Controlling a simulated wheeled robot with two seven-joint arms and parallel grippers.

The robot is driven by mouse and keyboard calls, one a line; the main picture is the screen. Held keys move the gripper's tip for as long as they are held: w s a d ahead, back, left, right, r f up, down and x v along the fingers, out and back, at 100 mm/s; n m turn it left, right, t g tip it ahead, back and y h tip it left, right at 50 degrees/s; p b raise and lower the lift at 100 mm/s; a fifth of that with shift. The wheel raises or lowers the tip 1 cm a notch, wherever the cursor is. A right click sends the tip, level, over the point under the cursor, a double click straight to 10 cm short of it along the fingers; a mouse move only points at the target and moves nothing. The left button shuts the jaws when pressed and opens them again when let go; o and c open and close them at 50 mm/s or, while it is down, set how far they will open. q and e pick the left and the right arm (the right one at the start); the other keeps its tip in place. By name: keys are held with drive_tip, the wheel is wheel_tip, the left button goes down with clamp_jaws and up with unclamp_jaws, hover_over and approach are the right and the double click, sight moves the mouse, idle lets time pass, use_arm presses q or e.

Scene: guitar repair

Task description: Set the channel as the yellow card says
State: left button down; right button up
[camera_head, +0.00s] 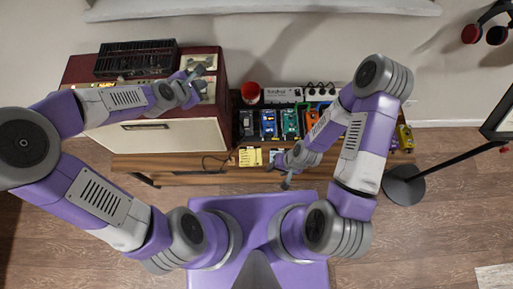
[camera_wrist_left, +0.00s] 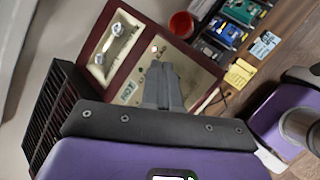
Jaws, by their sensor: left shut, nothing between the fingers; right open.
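The yellow card (camera_head: 250,157) lies at the front of the bench; its writing is too small to read. It also shows in the left wrist view (camera_wrist_left: 240,73). The dark red amplifier cabinet (camera_head: 215,112) stands at the left. Its top has a pale control panel (camera_wrist_left: 127,90) with a small dark display and a red-and-white spot, partly hidden by my fingers. My left gripper (camera_head: 197,73) is shut and empty, with its fingertips (camera_wrist_left: 160,68) over this panel; I cannot tell whether they touch. My right gripper (camera_head: 286,182) is open and empty near the bench's front edge, right of the card.
A black slatted box (camera_head: 137,58) sits on the cabinet's back left. A red cup (camera_head: 250,92), a white power strip (camera_head: 283,95) and several coloured pedals (camera_head: 268,124) stand right of the cabinet. A black stand (camera_head: 403,185) is on the floor at right.

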use_arm(q)
drive_tip(key=shift+r, duration=0.3)
wheel_tip(320, 180, up, 6)
drive_tip(key=p, duration=0.4)
idle(0.5)
